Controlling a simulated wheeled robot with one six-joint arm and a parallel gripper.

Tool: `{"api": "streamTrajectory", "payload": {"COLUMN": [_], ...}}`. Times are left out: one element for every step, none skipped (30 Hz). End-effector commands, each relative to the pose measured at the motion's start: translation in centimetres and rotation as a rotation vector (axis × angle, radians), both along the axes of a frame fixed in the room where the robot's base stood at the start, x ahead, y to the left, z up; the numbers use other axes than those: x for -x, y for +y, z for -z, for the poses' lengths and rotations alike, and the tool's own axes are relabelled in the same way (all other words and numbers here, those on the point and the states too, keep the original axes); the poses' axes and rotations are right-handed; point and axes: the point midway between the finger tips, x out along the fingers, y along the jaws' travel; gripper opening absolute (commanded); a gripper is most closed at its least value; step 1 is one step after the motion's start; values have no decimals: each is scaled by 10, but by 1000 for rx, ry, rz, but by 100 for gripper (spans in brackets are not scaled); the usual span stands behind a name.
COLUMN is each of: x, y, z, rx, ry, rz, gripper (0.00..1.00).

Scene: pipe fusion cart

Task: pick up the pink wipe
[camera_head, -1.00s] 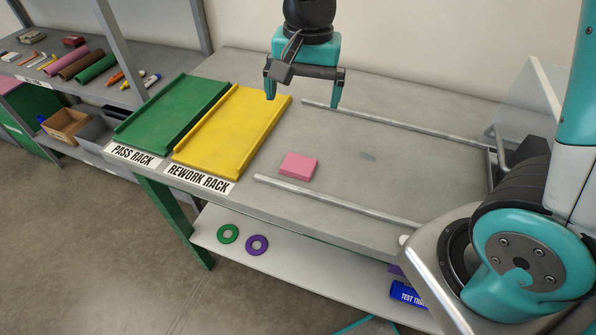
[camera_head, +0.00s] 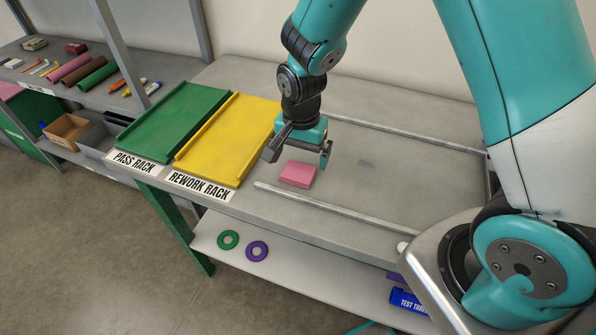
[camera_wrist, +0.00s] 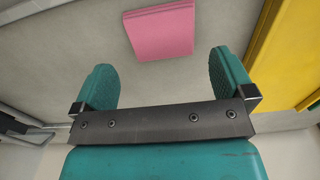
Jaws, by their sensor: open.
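The pink wipe (camera_head: 298,174) is a flat, folded block lying on the grey cart top, just behind the front metal rail. My gripper (camera_head: 297,160) is above it and slightly behind it in the head view, with its fingers pointing down. In the wrist view the wipe (camera_wrist: 160,32) lies beyond the fingertips, roughly centred between them. My gripper (camera_wrist: 164,75) is open and empty there, and its fingers do not touch the wipe.
The yellow rework rack (camera_head: 228,141) and the green pass rack (camera_head: 174,121) lie left of the wipe. Two metal rails run along the cart top, the front rail (camera_head: 325,208) close to the wipe. A green ring (camera_head: 219,240) and a purple ring (camera_head: 249,251) lie on the lower shelf.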

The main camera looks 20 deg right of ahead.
Motion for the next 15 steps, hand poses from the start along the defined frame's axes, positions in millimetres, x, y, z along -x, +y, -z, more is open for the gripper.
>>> {"api": "streamTrajectory", "payload": {"x": [1, 1, 1, 1, 1, 0, 0, 0, 0, 0, 0, 0, 0, 0, 0], "y": [1, 2, 4, 5, 5, 5, 5, 5, 5, 5, 5, 5, 5, 5, 5], "z": [6, 10, 16, 20, 24, 31, 35, 37, 41, 42, 44, 44, 45, 45, 45], "rx": [1, 2, 1, 1, 1, 1, 1, 0, 0, 1, 1, 1, 0, 0, 0], "ry": [5, 6, 6, 6, 5, 4, 4, 3, 3, 2, 2, 1, 0, 0, 0], "rz": [-1, -1, -1, -1, -1, -1, -1, 0, 0, 0, 0, 0, 0, 0, 0], "gripper": [100, 100, 100, 100, 100, 100, 100, 100, 100, 100, 100, 100, 100, 100, 100]}}
